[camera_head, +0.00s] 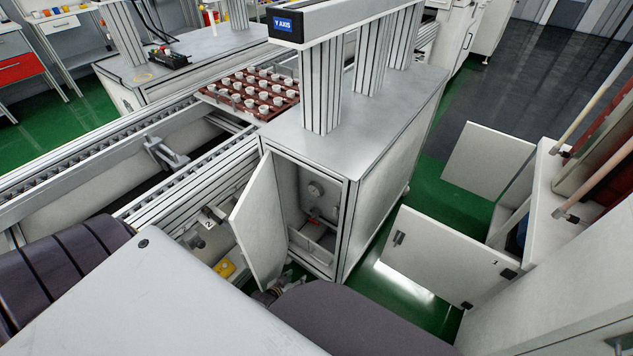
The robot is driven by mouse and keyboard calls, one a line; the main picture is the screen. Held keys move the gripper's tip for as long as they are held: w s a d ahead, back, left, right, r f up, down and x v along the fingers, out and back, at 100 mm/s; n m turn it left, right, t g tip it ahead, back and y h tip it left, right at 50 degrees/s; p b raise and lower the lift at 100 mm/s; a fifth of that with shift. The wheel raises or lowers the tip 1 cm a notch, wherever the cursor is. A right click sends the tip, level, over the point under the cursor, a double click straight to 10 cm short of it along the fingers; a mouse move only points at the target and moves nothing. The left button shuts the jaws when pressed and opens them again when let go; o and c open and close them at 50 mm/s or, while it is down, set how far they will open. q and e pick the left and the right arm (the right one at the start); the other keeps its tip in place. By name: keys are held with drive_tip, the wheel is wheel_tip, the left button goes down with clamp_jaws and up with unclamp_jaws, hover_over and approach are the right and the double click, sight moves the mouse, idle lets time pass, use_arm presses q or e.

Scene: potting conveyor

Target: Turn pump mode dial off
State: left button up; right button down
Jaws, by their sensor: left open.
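An open cabinet (343,232) stands under the conveyor's end housing, its door (260,222) swung out to the left. Inside, a round grey fitting (315,188) sits on the back wall, with a small reddish part (312,221) below it. I cannot tell which part is the pump mode dial or how it is set. My right gripper is not in view.
A conveyor (150,120) runs along the left, with a red-brown tray (206,92) of white pots at its far end. A yellow part (225,268) lies low left of the door. Another cabinet's open door (445,255) juts in at right. Green floor lies between the cabinets.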

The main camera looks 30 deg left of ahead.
use_arm(q)
drive_tip(key=w+a+r+n+t+y+b, duration=0.15)
drive_tip(key=w+r+n+t+b, duration=0.35)
drive_tip(key=w+r+b, duration=0.6)
drive_tip(key=w+a+r+n+t+y+b, duration=0.1)
drive_tip(key=r+n+t+b, duration=0.1)
drive_tip(key=r, duration=0.6)
drive_tip(key=w+a+r+n+t+y+b, duration=0.2)
drive_tip(key=r+t+b, duration=0.1)
drive_tip(key=r, duration=0.6)
drive_tip(key=shift+w+r+n+t, duration=0.15)
drive_tip(key=shift+n+t, duration=0.15)
drive_tip(key=shift+t, duration=0.2)
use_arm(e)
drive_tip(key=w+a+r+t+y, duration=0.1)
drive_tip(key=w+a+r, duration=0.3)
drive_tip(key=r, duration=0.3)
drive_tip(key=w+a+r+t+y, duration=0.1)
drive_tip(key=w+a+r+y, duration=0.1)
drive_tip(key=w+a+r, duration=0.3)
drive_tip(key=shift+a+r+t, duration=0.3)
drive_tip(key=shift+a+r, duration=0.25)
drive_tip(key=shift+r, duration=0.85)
use_arm(q)
drive_tip(key=shift+w, duration=0.1)
